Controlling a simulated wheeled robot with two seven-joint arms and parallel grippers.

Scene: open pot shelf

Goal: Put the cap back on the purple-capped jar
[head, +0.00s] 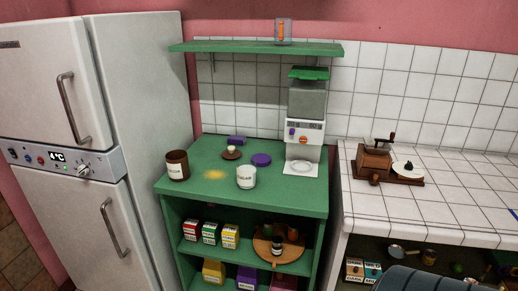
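A round purple cap (261,159) lies flat on the green counter top, apart from any jar. A white labelled jar (246,177) stands upright just in front of it, and no purple cap sits on it. A brown jar (177,165) with a pale label stands at the counter's left side, also without a purple cap. I cannot tell for sure which jar the cap belongs to. Neither of my grippers shows in the head view.
A white dispenser (304,140) stands at right. A green shelf (240,48) hangs above; a fridge (150,130) stands left.

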